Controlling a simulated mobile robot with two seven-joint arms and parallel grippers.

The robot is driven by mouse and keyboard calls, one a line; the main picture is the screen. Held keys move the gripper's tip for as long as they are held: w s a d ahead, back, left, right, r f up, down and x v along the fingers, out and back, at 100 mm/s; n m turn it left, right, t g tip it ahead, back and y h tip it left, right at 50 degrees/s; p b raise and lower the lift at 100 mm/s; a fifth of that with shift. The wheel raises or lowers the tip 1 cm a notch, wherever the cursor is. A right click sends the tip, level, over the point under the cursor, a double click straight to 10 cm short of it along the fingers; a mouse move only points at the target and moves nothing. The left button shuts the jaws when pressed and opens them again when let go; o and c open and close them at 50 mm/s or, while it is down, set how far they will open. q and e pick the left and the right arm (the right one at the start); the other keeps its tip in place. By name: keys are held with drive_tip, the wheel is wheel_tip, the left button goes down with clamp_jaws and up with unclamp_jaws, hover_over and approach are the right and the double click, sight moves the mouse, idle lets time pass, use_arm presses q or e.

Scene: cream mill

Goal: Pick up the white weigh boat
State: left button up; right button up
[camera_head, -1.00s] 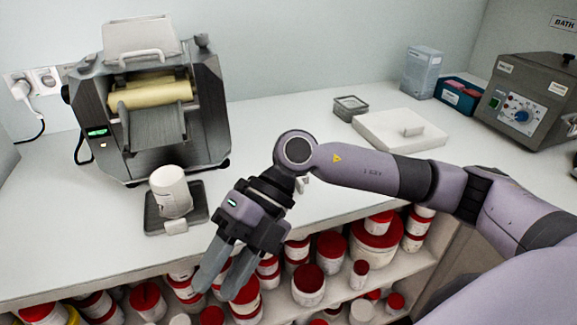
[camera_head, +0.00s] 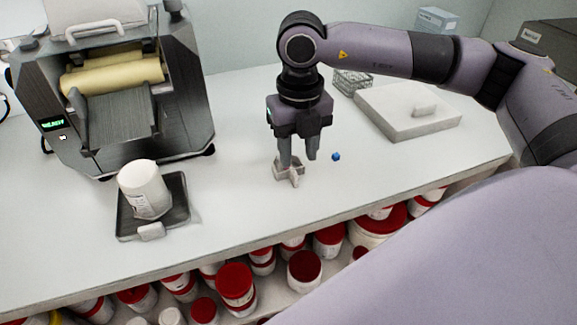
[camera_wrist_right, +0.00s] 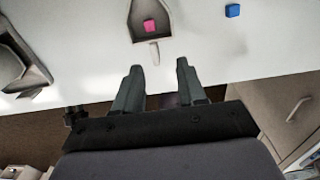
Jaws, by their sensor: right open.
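The white weigh boat (camera_head: 280,174) sits on the counter below my right gripper (camera_head: 299,158) in the head view, partly hidden by a finger. In the right wrist view the weigh boat (camera_wrist_right: 138,36) is pointed at one end, holds a pink cube (camera_wrist_right: 150,26), and has a short tab facing my fingers. My right gripper (camera_wrist_right: 158,68) is open with nothing between its fingers. Its fingertips point down close to the boat in the head view; in the wrist view they show a little short of the tab. My left gripper is out of view.
A small blue cube (camera_head: 336,156) lies right of the boat. A white tub (camera_head: 144,190) stands on a dark tray (camera_head: 180,200) at the left, before the roller mill (camera_head: 110,100). A pale slab (camera_head: 405,112) lies behind right. Red-lidded jars (camera_head: 236,284) fill the shelf below.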

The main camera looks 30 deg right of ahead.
sight(295, 172)
drive_tip(key=f, duration=0.4)
drive_tip(key=shift+a+f+p, duration=0.25)
drive_tip(key=shift+p, duration=0.1)
drive_tip(key=shift+w, duration=0.1)
clamp_jaws()
drive_tip(key=shift+r, duration=0.15)
